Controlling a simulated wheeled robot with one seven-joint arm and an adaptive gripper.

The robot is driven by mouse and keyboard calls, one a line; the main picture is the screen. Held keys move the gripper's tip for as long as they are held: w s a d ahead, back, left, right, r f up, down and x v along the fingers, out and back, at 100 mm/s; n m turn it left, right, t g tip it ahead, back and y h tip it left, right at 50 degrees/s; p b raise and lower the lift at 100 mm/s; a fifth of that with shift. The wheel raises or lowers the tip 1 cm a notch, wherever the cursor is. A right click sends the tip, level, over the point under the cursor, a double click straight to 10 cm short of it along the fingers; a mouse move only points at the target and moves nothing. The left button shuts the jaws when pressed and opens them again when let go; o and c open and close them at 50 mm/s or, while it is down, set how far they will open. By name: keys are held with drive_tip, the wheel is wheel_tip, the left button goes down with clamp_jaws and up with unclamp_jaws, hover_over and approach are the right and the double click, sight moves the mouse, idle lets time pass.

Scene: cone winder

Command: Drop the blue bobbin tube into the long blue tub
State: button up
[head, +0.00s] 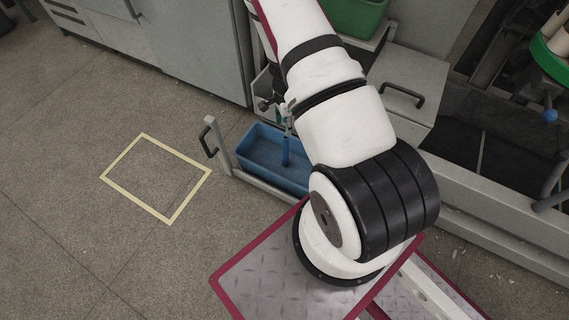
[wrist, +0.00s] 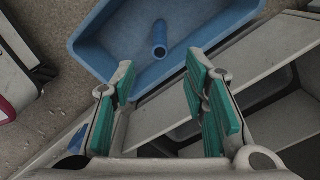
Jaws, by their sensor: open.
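The long blue tub (head: 247,163) stands low beside the grey cabinet in the head view, and it fills the top of the wrist view (wrist: 95,50). The blue bobbin tube (head: 285,151) shows nearly upright against the tub's interior. In the wrist view the tube (wrist: 159,40) is beyond my fingertips, apart from both fingers and inside the tub's outline. I cannot tell whether it touches the tub's floor. My gripper (wrist: 160,64) is open and empty, with green finger pads, above the tub's near edge. My arm partly hides the tub's right end in the head view.
A metal rail with a black handle (head: 208,137) runs along the tub's near side. A yellow-taped rectangle (head: 122,188) lies on open floor to the left. A green bin (head: 355,17) stands behind my arm. Machinery fills the right side.

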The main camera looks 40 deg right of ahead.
wheel_tip(320, 180, up, 6)
drive_tip(key=shift+f, duration=0.25)
idle(0.4)
